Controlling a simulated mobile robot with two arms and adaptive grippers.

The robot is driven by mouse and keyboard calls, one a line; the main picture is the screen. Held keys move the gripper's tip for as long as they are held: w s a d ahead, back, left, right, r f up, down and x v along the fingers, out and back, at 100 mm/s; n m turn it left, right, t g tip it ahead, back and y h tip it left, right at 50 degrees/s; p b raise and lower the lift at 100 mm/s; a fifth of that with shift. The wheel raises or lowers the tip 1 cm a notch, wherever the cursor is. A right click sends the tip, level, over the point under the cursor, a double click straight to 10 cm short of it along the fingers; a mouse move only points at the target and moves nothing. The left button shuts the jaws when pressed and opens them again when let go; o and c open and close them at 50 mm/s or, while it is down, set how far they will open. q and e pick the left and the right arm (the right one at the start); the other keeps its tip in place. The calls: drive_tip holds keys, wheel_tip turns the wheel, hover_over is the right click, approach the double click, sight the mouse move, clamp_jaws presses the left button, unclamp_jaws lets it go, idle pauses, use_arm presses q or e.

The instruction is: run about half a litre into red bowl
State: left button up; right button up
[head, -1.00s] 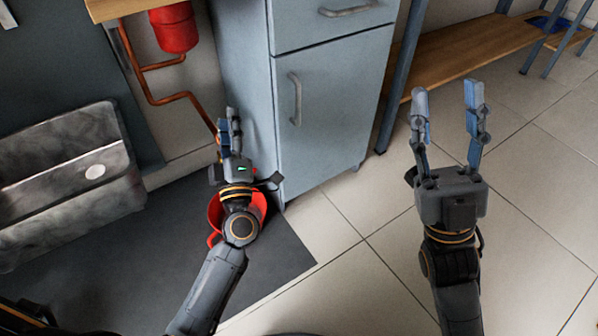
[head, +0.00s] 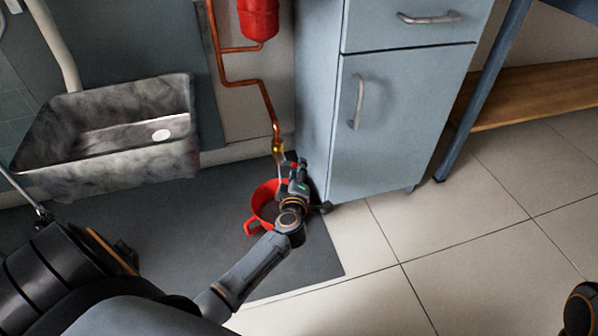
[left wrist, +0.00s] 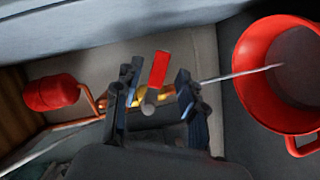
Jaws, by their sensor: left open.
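The red bowl (head: 254,213) stands on the dark mat by the cabinet, partly hidden by my left arm; it also shows at the right of the left wrist view (left wrist: 246,88). A brass tap (head: 277,148) ends the copper pipe above it. In the left wrist view the tap's red lever (left wrist: 158,69) stands between the fingers of my left gripper (left wrist: 155,80), which is open around it. A thin pale stream, like water, runs from the tap into the bowl. The level in the bowl is unclear.
A stone-like sink (head: 100,165) hangs at the left. A blue-grey cabinet (head: 400,125) stands close right of the tap. A red tank (head: 258,18) is on the pipe above. Tiled floor (head: 470,255) is free at the right.

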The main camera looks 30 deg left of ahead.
use_arm(q)
drive_tip(key=shift+b+x, duration=0.55)
drive_tip(key=shift+x, duration=1)
clamp_jaws()
